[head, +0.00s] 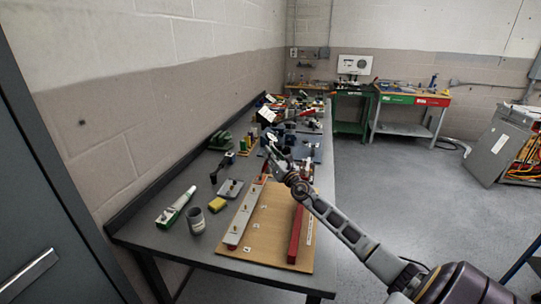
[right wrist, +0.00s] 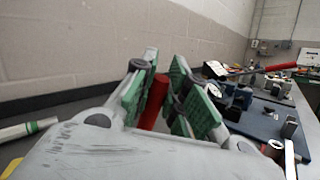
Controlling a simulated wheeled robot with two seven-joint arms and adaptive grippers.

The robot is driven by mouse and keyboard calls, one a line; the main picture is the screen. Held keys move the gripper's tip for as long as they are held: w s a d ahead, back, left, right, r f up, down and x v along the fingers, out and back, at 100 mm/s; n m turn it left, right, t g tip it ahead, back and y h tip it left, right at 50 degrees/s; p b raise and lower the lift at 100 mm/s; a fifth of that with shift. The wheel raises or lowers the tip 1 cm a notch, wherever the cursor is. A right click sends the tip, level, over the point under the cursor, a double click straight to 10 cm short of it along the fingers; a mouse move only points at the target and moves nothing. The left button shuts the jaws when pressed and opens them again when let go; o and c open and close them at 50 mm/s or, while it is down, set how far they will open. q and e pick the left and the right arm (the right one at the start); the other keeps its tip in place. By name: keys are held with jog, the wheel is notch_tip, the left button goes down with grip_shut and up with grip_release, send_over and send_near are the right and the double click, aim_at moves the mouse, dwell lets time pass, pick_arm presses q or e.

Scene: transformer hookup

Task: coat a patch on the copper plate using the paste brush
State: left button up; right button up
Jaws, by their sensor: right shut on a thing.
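My right gripper (head: 272,156) reaches over the bench from the right in the head view, above the far end of the wooden board. In the right wrist view its green-padded fingers (right wrist: 160,95) are shut on an upright red handle (right wrist: 153,103). It may be the paste brush; its working end is hidden behind the gripper body. I cannot clearly identify the copper plate. A small grey plate with studs (head: 230,188) lies left of the board. My left gripper is out of view.
The wooden board (head: 262,246) carries a long grey bar (head: 243,215) and a red bar (head: 296,235). A grey cup (head: 195,220), yellow block (head: 217,204) and white-green tube (head: 175,207) stand or lie left of it. The bench beyond is crowded.

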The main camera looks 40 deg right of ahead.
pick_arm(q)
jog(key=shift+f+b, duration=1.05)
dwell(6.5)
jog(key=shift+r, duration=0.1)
